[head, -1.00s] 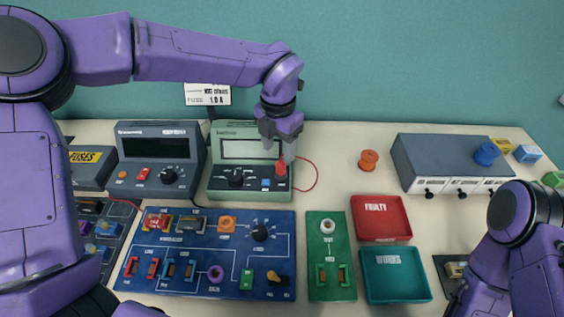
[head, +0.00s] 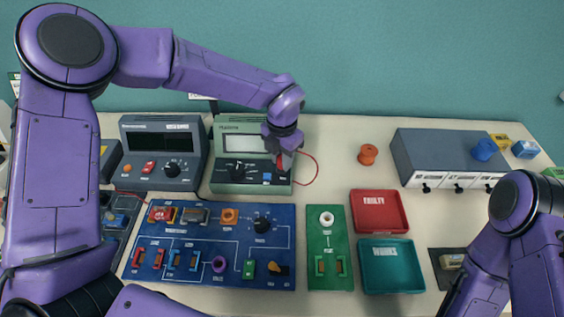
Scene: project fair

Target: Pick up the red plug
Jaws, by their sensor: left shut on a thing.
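The red plug (head: 279,161) is at the right end of the front panel of the green meter (head: 222,188). My left gripper (head: 281,160) reaches down over it from above and is shut on it; the fingers hide most of the plug. A red lead loops from it to the right, behind the gripper. I cannot tell whether the plug is still seated in its socket. A blue plug or socket (head: 267,177) sits just left of it. My right arm shows at the lower right, but its gripper is out of view.
A dark grey power unit (head: 190,135) stands close on the left of the meter. A blue circuit board (head: 200,270) lies in front. To the right are a green test board (head: 327,250), a red tray (head: 356,212), a teal tray (head: 364,262) and an orange spool (head: 368,154).

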